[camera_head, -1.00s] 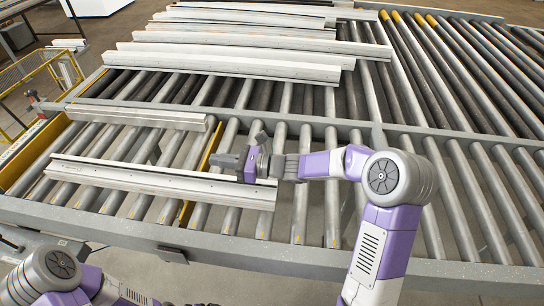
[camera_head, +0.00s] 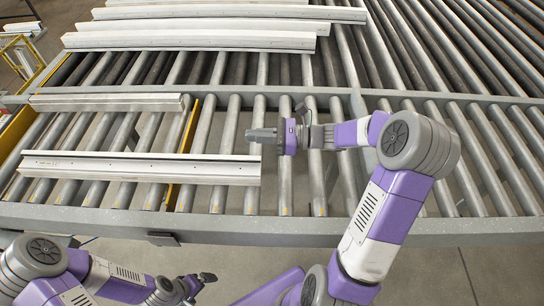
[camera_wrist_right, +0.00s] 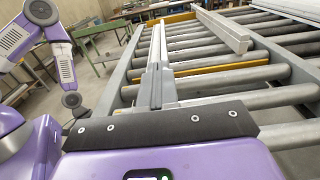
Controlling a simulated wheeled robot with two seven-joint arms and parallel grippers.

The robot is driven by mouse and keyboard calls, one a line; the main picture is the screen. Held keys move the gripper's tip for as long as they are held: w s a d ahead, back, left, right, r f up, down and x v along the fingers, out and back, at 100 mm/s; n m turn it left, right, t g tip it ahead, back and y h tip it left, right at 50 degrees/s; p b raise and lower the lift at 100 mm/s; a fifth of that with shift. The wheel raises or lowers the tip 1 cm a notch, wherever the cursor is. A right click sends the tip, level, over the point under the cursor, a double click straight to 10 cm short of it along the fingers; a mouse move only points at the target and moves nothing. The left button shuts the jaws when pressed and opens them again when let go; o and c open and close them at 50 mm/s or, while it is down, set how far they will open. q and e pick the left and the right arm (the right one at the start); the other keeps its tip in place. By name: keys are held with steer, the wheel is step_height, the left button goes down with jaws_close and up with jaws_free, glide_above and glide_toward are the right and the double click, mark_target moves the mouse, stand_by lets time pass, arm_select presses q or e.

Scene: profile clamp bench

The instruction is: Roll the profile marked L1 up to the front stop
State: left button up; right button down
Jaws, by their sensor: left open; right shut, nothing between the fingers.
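A long pale profile (camera_head: 140,168) lies across the front rollers, its right end near my right gripper. A shorter profile (camera_head: 105,102) lies behind it, close to the middle rail. I cannot read the mark L1 on either. My right gripper (camera_head: 264,135) is shut and empty, just behind and at the right end of the front profile; I cannot tell if they touch. In the right wrist view the front profile (camera_wrist_right: 155,78) stretches away beyond the dark gripper edge. My left gripper (camera_head: 203,281) is open and empty, in front of the conveyor. I cannot identify the front stop for certain.
Several long profiles (camera_head: 190,41) lie on the rear rollers. A yellow bar (camera_head: 185,150) sits between rollers beneath the front profile. A grey front rail (camera_head: 110,221) edges the conveyor. The front rollers (camera_head: 480,160) at the right are bare, partly behind my right arm.

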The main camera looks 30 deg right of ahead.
steer(key=v, duration=0.5)
step_height(320, 180, down, 10)
steer(key=b, duration=0.1)
steer(key=shift+w+a, duration=0.2)
steer(key=shift+a, duration=0.2)
